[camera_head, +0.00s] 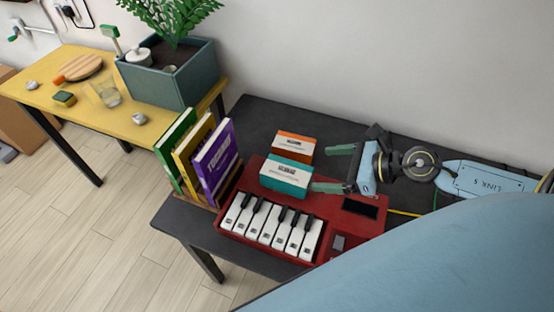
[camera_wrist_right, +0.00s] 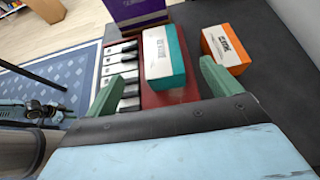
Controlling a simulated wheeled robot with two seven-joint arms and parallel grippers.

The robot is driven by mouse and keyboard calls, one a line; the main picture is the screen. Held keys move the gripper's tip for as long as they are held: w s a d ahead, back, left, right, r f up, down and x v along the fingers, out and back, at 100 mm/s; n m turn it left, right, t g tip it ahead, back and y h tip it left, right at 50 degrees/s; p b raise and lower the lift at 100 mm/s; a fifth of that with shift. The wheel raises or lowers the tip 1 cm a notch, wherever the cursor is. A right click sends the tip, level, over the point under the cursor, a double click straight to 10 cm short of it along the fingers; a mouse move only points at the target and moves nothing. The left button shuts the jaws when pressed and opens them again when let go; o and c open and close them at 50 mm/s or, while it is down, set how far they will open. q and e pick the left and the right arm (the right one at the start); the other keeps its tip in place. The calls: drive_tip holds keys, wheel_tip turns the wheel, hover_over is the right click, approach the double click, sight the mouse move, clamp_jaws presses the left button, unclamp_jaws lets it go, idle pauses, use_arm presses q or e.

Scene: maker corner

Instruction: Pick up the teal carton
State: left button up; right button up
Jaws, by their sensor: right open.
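The teal carton (camera_head: 286,176) has a white label band and sits on the back part of a red toy keyboard (camera_head: 345,217). In the right wrist view the teal carton (camera_wrist_right: 164,56) lies ahead of the fingers, apart from them. My right gripper (camera_head: 334,168) is open and empty, to the right of the carton, with its green fingertips pointing at it. In the right wrist view the open right gripper (camera_wrist_right: 165,88) shows both fingers, one on each side of the carton's line. My left gripper is not in view.
An orange carton (camera_head: 294,147) stands just behind the teal one on the dark table (camera_head: 252,112). Several upright books (camera_head: 214,163) stand left of the keyboard. A yellow table (camera_head: 100,125) with a planter (camera_head: 170,83) is at the far left.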

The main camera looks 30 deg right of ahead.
sight(288, 170)
drive_tip(key=x, duration=0.6)
drive_tip(key=shift+a+f, duration=0.1)
drive_tip(key=shift+a, duration=0.05)
drive_tip(key=shift+w+a+f, duration=0.2)
drive_tip(key=shift+w+a, duration=0.05)
drive_tip(key=x, duration=0.5)
drive_tip(key=shift+w+d+f, duration=0.1)
drive_tip(key=shift+f, duration=0.15)
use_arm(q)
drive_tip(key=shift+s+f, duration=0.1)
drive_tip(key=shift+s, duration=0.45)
use_arm(e)
drive_tip(key=c, duration=1.2)
drive_tip(key=shift+c, duration=0.2)
